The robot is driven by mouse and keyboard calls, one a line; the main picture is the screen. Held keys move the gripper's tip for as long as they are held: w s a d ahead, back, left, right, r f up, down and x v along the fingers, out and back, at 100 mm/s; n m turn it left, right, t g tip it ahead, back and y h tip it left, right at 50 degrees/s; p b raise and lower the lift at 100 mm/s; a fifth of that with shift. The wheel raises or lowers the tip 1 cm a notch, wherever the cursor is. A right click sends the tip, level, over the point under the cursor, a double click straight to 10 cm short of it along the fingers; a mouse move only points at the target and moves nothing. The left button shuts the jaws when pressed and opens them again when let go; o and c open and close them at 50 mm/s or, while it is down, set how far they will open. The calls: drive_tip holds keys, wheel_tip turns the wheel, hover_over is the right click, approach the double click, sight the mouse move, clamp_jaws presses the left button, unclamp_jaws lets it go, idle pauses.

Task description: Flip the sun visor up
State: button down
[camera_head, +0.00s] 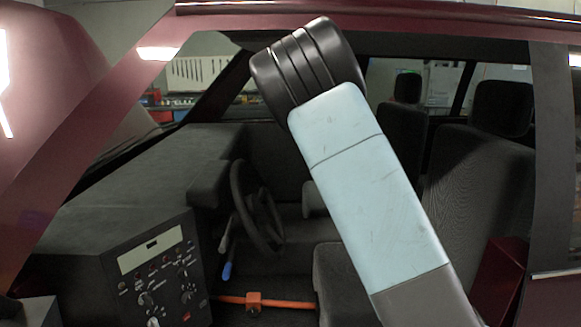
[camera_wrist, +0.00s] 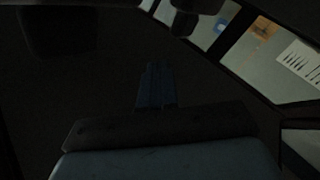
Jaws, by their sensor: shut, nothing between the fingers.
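My arm (camera_head: 375,190) reaches through the open side of the dark red car, up to just under the roof edge. Its black wrist joint hides what lies behind it in the head view, and my gripper is out of sight there. In the wrist view my gripper (camera_wrist: 155,85) is shut and empty, its fingers together against a very dark surface. I cannot make out the sun visor's outline clearly in either view. The dark area around the fingers may be the visor or the roof lining; contact with it cannot be told.
The roof edge (camera_head: 370,20) runs close above my wrist. The steering wheel (camera_head: 257,205) and control panel (camera_head: 155,270) are lower left; dark seats (camera_head: 480,185) are right. In the wrist view a dark mirror-like shape (camera_wrist: 184,20) hangs near the window.

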wheel_tip(320, 180, down, 4)
drive_tip(key=s+d+g+y, duration=0.1)
drive_tip(key=s+g+y, duration=0.15)
drive_tip(key=y, duration=0.25)
drive_tip(key=s+a+r+n+g+y, duration=0.1)
drive_tip(key=s+a+r+g+y, duration=0.25)
drive_tip(key=s, duration=0.85)
drive_tip(key=s+a+r+y, duration=0.35)
drive_tip(key=s+y, duration=0.25)
drive_tip(key=s, duration=0.6)
drive_tip(key=s+a+n+g+h, duration=0.1)
drive_tip(key=s+g+h, duration=0.1)
drive_tip(key=s, duration=1.7)
drive_tip(key=shift+g, duration=0.5)
drive_tip(key=shift+s+a, duration=0.1)
